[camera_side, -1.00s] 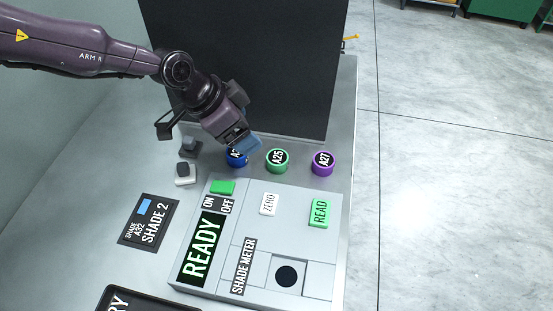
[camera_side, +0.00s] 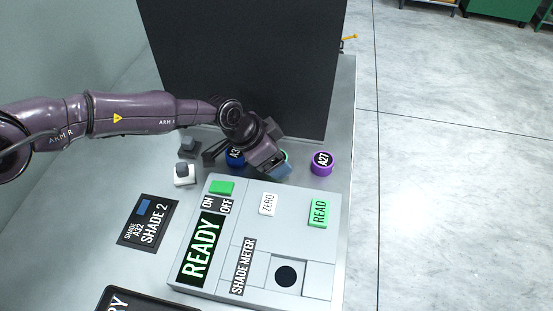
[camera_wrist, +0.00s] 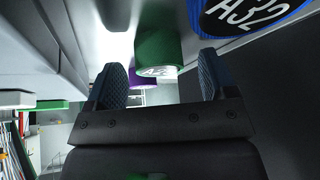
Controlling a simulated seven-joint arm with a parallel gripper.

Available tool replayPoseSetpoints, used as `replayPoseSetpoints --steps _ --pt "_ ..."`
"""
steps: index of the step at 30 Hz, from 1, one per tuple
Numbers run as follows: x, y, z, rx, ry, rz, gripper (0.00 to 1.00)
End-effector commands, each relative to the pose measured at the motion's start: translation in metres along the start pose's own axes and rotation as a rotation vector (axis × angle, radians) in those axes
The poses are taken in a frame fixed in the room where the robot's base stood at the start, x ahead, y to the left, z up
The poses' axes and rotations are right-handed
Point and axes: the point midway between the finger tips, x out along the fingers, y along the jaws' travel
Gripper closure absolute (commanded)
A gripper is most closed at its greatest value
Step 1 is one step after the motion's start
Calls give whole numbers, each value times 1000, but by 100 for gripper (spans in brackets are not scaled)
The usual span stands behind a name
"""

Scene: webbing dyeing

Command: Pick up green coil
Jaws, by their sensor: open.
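The green coil (camera_side: 286,155) is almost wholly hidden behind my gripper in the side view; only a sliver of its green rim shows. In the wrist view the green coil (camera_wrist: 157,42) shows in line with the gap between my two fingers, with part of its white label visible. My gripper (camera_side: 279,170) is low over the coil's spot, tilted down to the right. In the wrist view its fingers (camera_wrist: 161,76) stand apart with nothing gripped. I cannot tell whether the fingertips reach down around the coil.
A blue coil (camera_side: 235,157) stands just left of my gripper and a purple coil (camera_side: 322,163) to its right. The shade meter (camera_side: 255,215) lies close in front. A black panel (camera_side: 240,65) rises behind. Small grey-and-white blocks (camera_side: 185,174) stand at left.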

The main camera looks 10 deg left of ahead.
Motion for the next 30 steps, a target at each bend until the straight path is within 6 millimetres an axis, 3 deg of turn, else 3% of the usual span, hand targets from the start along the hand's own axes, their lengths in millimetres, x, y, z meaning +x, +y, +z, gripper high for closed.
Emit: replayPoseSetpoints --steps 12,19,30 --pt "8 0 0 0 0 0 22" --pt "7 0 0 0 0 0 72" --pt "5 0 -2 0 1 -1 75"
